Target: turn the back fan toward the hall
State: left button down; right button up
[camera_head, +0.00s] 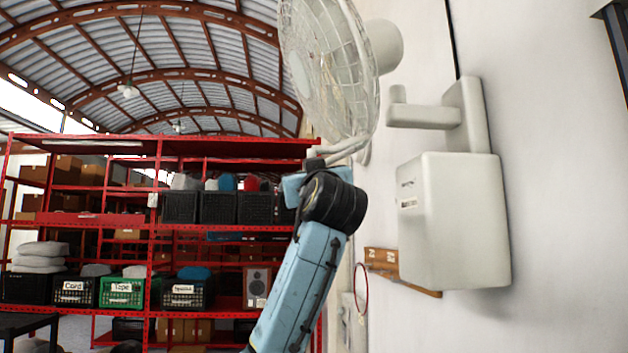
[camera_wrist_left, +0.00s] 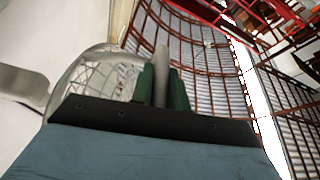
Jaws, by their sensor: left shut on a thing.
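A white wall fan (camera_head: 325,70) with a round wire cage is at the top middle of the head view. Its cage faces left, toward the hall with the shelves, and its motor housing (camera_head: 386,46) is at the right, nearer the wall. A pale handle bar (camera_head: 347,148) sticks out below the cage. My left gripper (camera_head: 318,158) is at this bar, under the cage. In the left wrist view its green fingers are shut on the handle bar (camera_wrist_left: 161,66), with the fan cage (camera_wrist_left: 92,82) behind at the left. My right gripper is not in view.
A white wall bracket (camera_head: 430,115) and a white box (camera_head: 453,220) jut from the wall at the right. A red hoop (camera_head: 361,290) hangs below a small wooden shelf (camera_head: 382,262). Red shelving (camera_head: 150,230) with crates stands at the left.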

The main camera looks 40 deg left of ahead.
pick_arm(q)
jog(key=c, duration=1.4)
grip_release()
jog(key=shift+o, duration=0.2)
jog(key=b+v, duration=0.3)
jog(key=v, duration=1)
jog(key=shift+s, duration=0.15)
jog(key=shift+d, duration=0.1)
jog(key=shift+f, duration=0.1)
